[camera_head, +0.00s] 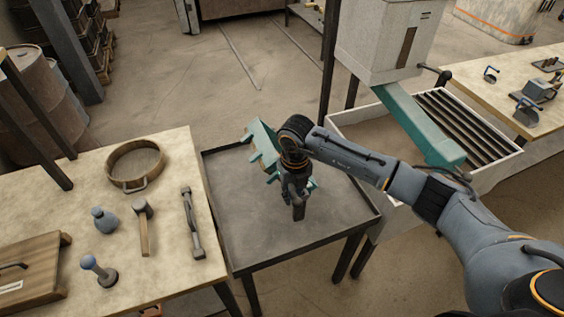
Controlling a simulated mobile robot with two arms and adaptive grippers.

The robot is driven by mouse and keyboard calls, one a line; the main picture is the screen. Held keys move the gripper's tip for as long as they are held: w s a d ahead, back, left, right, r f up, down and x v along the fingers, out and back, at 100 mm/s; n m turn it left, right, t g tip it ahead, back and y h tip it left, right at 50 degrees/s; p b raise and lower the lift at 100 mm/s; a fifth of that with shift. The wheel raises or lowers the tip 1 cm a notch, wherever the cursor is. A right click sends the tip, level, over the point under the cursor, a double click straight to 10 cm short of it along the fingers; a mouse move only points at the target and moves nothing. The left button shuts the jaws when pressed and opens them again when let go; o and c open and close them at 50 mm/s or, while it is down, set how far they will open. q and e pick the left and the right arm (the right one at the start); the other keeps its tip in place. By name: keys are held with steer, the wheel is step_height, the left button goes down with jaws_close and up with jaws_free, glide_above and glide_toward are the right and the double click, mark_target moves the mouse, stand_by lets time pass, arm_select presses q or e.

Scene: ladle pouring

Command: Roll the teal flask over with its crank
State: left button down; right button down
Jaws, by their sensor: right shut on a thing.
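The teal flask (262,137) shows behind my right gripper over the grey table with a raised rim. It looks tilted, and its middle is hidden by my gripper and wrist. My right gripper (297,193) points down and is shut on a part with a brown end, seemingly the crank (298,212), which sticks out below the fingers. The join between crank and flask is hidden. My left gripper is not in view.
The grey table (240,250) is bare in front of the flask. A wooden table at left holds a round sieve (135,165), a mallet (143,228) and other tools. At right stands a white bin (350,120) under a teal chute (420,125).

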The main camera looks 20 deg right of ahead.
steer(key=a+f+b, duration=0.4)
steer(key=f+b, duration=0.3)
steer(key=f, duration=0.1)
steer(key=shift+s+a+f, duration=0.15)
steer(key=shift+s+a, duration=0.1)
steer(key=shift+s, duration=0.05)
steer(key=c, duration=0.9)
jaws_free()
steer(key=shift+a, duration=0.15)
steer(key=shift+d, duration=0.25)
steer(key=s+r+p, duration=0.1)
steer(key=r+p, duration=0.1)
steer(key=s+r+p, duration=0.1)
steer(key=r+p, duration=0.1)
steer(key=s+r+p, duration=0.1)
steer(key=r+p, duration=0.1)
steer(key=r, duration=0.1)
steer(key=shift+d+p, duration=0.2)
steer(key=shift+p, duration=0.1)
